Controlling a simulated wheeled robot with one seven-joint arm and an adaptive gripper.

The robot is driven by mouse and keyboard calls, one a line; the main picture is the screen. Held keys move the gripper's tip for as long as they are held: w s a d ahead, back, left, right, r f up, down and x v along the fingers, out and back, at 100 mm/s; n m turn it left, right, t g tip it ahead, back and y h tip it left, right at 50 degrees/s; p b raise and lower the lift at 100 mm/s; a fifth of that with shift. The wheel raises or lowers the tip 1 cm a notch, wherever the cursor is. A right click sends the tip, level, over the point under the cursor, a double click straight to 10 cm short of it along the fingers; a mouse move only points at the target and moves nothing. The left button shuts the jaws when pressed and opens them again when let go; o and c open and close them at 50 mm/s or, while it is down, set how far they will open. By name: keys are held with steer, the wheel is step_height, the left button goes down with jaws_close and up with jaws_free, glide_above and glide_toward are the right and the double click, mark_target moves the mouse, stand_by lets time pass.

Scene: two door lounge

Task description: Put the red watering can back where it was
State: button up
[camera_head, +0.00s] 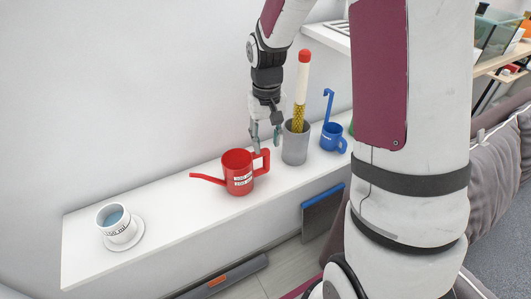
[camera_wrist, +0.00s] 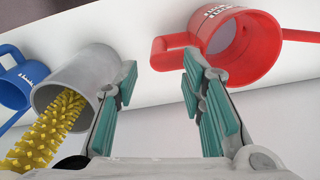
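The red watering can (camera_head: 236,163) stands upright on the white shelf (camera_head: 165,222), its spout to the left and its handle (camera_head: 266,160) to the right. White lettering marks its side. My gripper (camera_head: 266,140) is just above the handle, fingers pointing down and empty. In the wrist view my gripper (camera_wrist: 162,75) has its two teal-padded fingers spread apart. The red watering can (camera_wrist: 255,50) is at upper right there, its handle (camera_wrist: 160,50) near the gap between the fingertips. I cannot tell whether the handle lies between them.
A grey cup (camera_head: 295,147) holding a yellow brush stands close right of my gripper, with a blue watering can (camera_head: 332,137) beyond it. A white cup (camera_head: 118,226) on a saucer is at the shelf's left end. Shelf between white cup and red can is clear.

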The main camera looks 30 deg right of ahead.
step_height(320, 180, up, 4)
steer(key=shift+r, duration=0.1)
steer(key=s+a+r+n+t, duration=0.1)
steer(key=s+a+r+t, duration=0.1)
steer(key=s+a+r, duration=0.2)
steer(key=s+a+r+n+t, duration=0.1)
steer(key=s+a+r+t, duration=0.2)
steer(key=s+r, duration=0.8)
steer(key=s+a, duration=0.1)
steer(key=s, duration=0.4)
steer(key=shift+s+a, duration=0.3)
steer(key=shift+s, duration=0.05)
